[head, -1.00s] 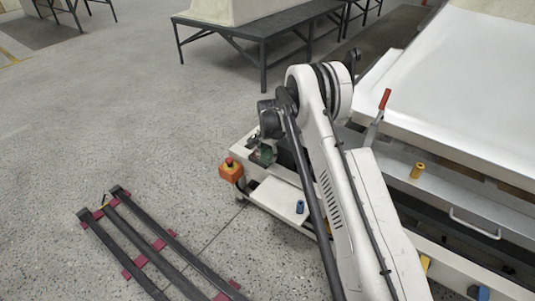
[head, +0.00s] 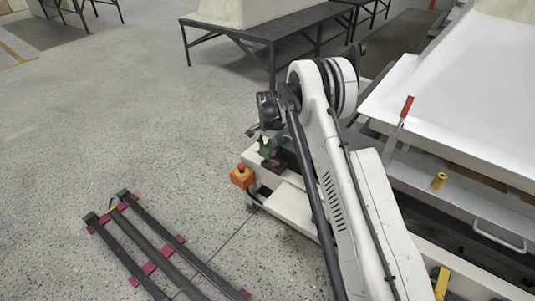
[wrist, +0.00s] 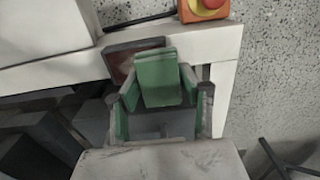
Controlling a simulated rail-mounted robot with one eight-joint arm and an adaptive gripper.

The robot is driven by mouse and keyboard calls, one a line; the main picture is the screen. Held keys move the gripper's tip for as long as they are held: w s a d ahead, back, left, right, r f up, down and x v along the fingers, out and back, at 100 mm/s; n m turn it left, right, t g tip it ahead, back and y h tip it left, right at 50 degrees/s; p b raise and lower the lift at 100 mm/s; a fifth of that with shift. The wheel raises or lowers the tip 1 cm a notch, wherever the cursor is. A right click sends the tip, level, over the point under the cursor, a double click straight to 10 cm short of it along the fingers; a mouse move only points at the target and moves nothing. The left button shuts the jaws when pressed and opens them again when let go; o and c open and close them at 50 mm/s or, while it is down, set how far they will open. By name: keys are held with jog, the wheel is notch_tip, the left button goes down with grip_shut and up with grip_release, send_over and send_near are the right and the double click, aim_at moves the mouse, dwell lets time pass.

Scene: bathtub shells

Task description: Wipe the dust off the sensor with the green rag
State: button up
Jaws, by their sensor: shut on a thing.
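The green rag (wrist: 158,78) looks like a folded green block in the wrist view. My gripper (wrist: 160,100) is shut on it, with green also showing along the inner sides of the fingers. In the head view the rag (head: 266,147) shows small at the end of my arm, beside my gripper (head: 268,152). A dark box with a dull reddish-brown face, seemingly the sensor (wrist: 124,63), sits on the white ledge just behind and left of the rag. The rag overlaps its right part; I cannot tell whether they touch. The sensor (head: 274,165) also shows in the head view.
An orange box with a red stop button (head: 242,175) stands at the ledge's outer corner, close to my gripper. The white ledge (head: 290,205) runs toward the front. Dark rails (head: 145,240) lie on the floor.

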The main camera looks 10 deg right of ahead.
aim_at(267, 147)
jog(key=shift+r+p, duration=0.85)
jog(key=shift+r, duration=1.7)
